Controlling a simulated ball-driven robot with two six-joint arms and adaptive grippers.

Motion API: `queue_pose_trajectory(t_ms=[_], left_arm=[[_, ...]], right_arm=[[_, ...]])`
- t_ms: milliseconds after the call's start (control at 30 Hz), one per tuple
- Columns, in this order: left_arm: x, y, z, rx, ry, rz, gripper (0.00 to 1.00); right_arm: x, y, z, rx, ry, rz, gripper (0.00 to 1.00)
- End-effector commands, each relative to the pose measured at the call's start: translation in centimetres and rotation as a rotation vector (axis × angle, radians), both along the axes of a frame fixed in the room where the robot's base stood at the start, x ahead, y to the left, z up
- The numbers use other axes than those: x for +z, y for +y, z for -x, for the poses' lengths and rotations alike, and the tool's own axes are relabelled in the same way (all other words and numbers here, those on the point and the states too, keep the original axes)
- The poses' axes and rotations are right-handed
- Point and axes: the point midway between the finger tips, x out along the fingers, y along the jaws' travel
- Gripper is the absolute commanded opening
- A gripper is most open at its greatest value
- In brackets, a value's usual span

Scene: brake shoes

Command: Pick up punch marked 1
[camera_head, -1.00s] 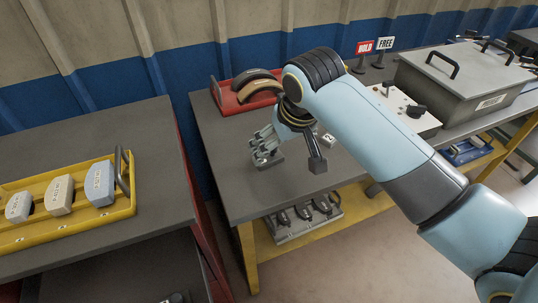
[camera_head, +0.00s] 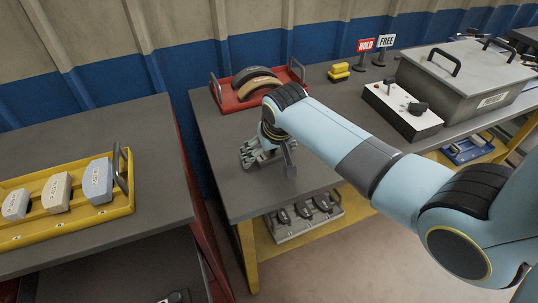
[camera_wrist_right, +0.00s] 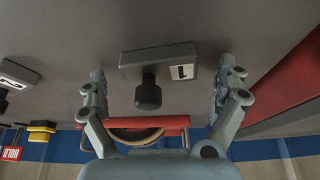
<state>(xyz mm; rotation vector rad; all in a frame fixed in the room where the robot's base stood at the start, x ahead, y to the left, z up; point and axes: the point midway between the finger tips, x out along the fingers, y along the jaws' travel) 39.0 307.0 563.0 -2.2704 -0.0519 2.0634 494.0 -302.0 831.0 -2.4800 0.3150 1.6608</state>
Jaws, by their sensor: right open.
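The punch marked 1 (camera_wrist_right: 182,71) shows in the right wrist view as a grey block with a white label and a dark round knob (camera_wrist_right: 148,93). It stands on the grey bench top. My right gripper (camera_wrist_right: 162,75) is open, with one finger to the left of the punch and one to the right, and gaps on both sides. In the head view my right gripper (camera_head: 260,156) is low over the near-left part of the bench (camera_head: 228,190); I cannot make out the punch there. My left gripper is not in view.
A block marked 2 (camera_wrist_right: 14,76) is at the wrist view's left edge. A red tray (camera_head: 228,101) with curved brake shoes stands behind my gripper. Yellow blocks (camera_head: 340,70), HOLD and FREE signs, a switch box (camera_head: 404,117) and a grey lidded case (camera_head: 470,80) stand to the right.

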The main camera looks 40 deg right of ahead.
Motion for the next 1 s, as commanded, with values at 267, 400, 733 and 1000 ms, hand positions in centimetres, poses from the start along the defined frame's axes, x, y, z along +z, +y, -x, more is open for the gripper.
queue_pose_trajectory(t_ms=[267,400,733,1000], left_arm=[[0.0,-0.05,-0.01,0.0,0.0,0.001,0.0],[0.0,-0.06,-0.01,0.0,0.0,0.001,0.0],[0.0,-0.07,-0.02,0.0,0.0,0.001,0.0],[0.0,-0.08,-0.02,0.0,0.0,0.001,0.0]], right_arm=[[-0.08,0.0,-0.08,0.0,-0.001,0.0,0.93],[-0.07,0.0,-0.07,0.0,-0.001,0.0,0.75],[-0.07,-0.01,-0.05,0.0,-0.001,0.0,0.32],[0.0,-0.02,-0.12,0.0,-0.002,0.0,0.2]])
